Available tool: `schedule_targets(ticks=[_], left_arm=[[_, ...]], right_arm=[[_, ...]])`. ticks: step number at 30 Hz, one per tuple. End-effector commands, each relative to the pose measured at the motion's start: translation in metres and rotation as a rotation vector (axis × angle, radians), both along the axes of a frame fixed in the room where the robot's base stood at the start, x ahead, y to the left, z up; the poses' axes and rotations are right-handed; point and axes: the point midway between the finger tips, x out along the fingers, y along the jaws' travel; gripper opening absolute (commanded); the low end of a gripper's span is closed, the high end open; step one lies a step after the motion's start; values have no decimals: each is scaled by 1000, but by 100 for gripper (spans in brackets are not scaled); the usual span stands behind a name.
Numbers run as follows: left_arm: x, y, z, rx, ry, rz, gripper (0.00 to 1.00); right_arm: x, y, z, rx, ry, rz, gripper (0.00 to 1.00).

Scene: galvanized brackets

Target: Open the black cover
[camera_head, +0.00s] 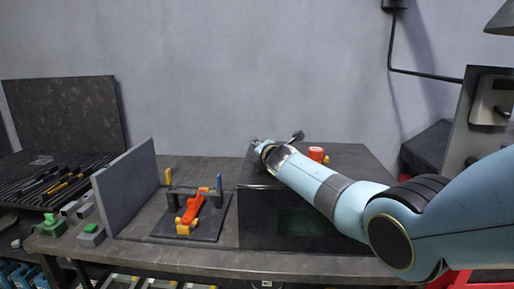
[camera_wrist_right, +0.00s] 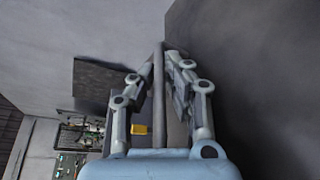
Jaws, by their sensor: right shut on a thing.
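The black cover (camera_head: 345,165) appears as the dark top of a box on the bench, right of centre in the head view. It looks flat and closed, though my arm hides part of it. My right gripper (camera_head: 262,148) is at the cover's left end. In the right wrist view, my right gripper (camera_wrist_right: 158,85) is shut on a thin grey bar (camera_wrist_right: 158,100) running between its fingers. I cannot tell for certain whether this bar is the cover's handle or edge. A large dark surface (camera_wrist_right: 250,70) lies beside the fingers. My left gripper is not in view.
A red-orange object (camera_head: 317,154) sits on the box top. Left of the box stand an orange-yellow clamp (camera_head: 190,207) on a dark plate and an upright grey panel (camera_head: 127,187). A tool rack (camera_head: 55,180) is at far left. The wall is behind.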

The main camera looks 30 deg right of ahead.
Motion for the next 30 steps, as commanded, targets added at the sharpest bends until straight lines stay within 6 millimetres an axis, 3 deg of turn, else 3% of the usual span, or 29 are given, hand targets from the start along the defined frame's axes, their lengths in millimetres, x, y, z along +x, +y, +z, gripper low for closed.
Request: schedule_targets(ticks=[11,12,13,23,30], left_arm=[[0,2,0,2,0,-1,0],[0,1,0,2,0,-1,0],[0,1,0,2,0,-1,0],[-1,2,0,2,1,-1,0],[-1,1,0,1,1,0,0]], right_arm=[[0,-1,1,-2,-2,0,0],[0,-1,1,-2,-2,0,17],[0,-1,1,-1,-2,0,21],[-2,-1,0,-1,-2,-1,21],[-23,3,4,0,-4,-4,21]])
